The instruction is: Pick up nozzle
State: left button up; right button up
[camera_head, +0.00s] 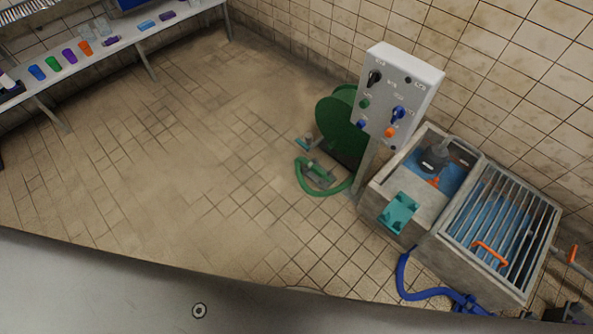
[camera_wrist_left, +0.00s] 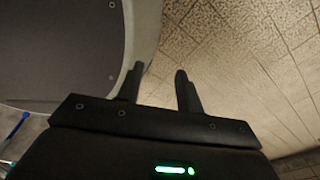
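The green hose (camera_head: 322,192) curves over the floor from a green reel (camera_head: 342,125). A blue hose (camera_head: 425,294) ends in a blue fitting (camera_head: 468,303) at the bottom right, partly cut off; I cannot tell which end the task means. My left gripper (camera_wrist_left: 158,74) shows only in the left wrist view. Its two dark fingers are apart with nothing between them, above the tiled floor and far from any hose. My right gripper is not in view.
A control box (camera_head: 396,97) stands on a post beside the reel. A concrete basin (camera_head: 405,174) with a teal bracket (camera_head: 398,212) and a barred grate (camera_head: 505,222) stand at right. A shelf (camera_head: 105,52) with coloured cups is at upper left. The middle floor is clear.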

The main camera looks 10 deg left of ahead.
aim_at(318, 169)
jog(key=u, duration=1.1)
jog(key=i, duration=1.2)
jog(key=z, duration=0.95)
